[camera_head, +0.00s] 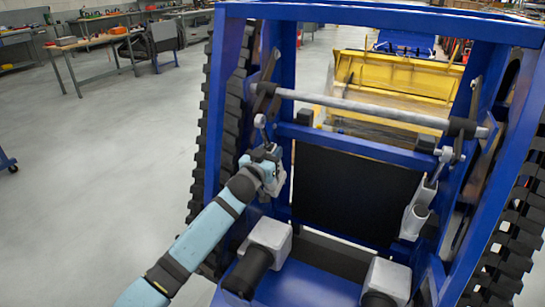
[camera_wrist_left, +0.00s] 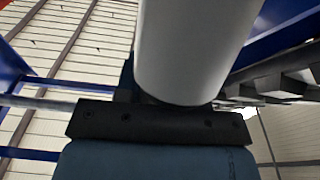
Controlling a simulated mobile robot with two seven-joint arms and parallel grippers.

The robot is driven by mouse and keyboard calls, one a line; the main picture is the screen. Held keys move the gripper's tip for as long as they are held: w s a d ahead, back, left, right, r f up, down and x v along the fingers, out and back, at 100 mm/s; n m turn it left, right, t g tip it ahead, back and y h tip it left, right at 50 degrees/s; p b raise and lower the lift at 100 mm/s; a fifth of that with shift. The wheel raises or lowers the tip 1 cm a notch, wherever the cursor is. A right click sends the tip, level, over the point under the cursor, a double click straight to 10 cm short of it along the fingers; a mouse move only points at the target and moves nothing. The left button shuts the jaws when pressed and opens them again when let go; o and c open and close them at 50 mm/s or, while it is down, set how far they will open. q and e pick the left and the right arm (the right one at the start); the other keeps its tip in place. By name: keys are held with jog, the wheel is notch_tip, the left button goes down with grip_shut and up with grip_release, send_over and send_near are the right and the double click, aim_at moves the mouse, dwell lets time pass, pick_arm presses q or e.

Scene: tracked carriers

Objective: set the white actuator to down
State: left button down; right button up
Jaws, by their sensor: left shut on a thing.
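My left gripper (camera_head: 266,164) is at the left white actuator (camera_head: 281,183), inside the blue frame beside the left track. It is shut on the actuator's body. In the left wrist view the actuator is a thick white cylinder (camera_wrist_left: 190,50) rising past the dark gripper bar (camera_wrist_left: 160,122). The actuator's rod end (camera_head: 260,122) shows just above the gripper, below the lever at the left end of the grey cross bar. The gripper and arm hide much of the body. A matching white actuator (camera_head: 415,215) stands tilted on the right side. My right gripper is out of view.
The grey cross bar (camera_head: 365,107) spans the blue frame (camera_head: 229,100) above the gripper. White motor housings (camera_head: 272,235) sit low in front, near my left forearm. A black panel (camera_head: 350,190) fills the middle. Open floor (camera_head: 110,150) lies to the left.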

pick_arm(q)
jog(key=s+a+f+t+h+b, duration=0.1)
jog(key=s+f+t+b, duration=0.4)
jog(key=b, duration=0.8)
jog(key=shift+s+a+f+t+h+b, duration=0.3)
jog(key=shift+s+a+h+b, duration=0.1)
jog(key=shift+s+a, duration=0.3)
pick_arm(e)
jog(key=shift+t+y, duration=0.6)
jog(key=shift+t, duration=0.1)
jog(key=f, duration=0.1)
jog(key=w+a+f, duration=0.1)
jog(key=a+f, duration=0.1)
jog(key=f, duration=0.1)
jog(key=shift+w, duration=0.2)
pick_arm(q)
jog(key=shift+w, duration=0.1)
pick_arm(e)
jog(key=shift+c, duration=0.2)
